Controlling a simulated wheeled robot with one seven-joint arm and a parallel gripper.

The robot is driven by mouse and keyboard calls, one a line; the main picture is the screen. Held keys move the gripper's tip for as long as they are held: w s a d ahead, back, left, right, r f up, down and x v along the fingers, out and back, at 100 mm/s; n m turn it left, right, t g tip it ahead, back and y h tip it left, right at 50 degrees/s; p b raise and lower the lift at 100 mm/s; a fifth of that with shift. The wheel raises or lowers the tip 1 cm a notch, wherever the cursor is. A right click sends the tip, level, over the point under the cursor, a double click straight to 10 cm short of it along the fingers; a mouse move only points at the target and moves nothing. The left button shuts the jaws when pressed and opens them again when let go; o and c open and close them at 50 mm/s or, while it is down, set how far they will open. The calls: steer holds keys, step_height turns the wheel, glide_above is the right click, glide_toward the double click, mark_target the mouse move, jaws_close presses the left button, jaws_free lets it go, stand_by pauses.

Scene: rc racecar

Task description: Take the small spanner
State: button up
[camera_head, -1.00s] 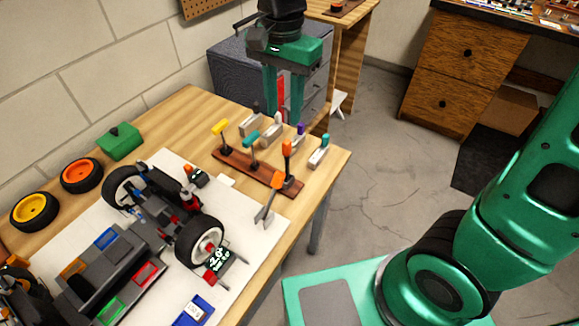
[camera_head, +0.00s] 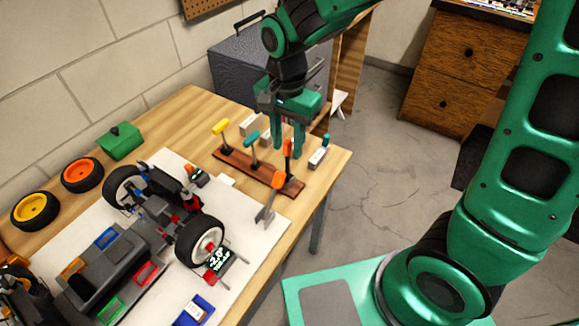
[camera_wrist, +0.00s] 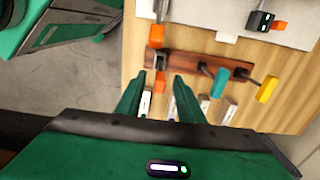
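My gripper (camera_head: 287,148) is open, pointing down over the right end of a brown wooden tool rack (camera_head: 235,165). In the wrist view my gripper (camera_wrist: 158,78) has its two fingers apart, with the rack's orange-topped end between and beyond them. An upright orange-handled tool (camera_head: 288,160) stands at that end, partly hidden by a finger. A grey tool with an orange part (camera_head: 267,208) leans in front of the rack's right end. I cannot tell which one is the small spanner. No tool is visibly gripped.
Yellow (camera_head: 221,127) and teal (camera_head: 251,138) handled tools stand in the rack. Small grey blocks (camera_head: 318,157) with coloured tops stand behind it. A racecar chassis (camera_head: 150,225) lies on a white mat at left. The table's right edge is close.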

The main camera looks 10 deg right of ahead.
jaws_close()
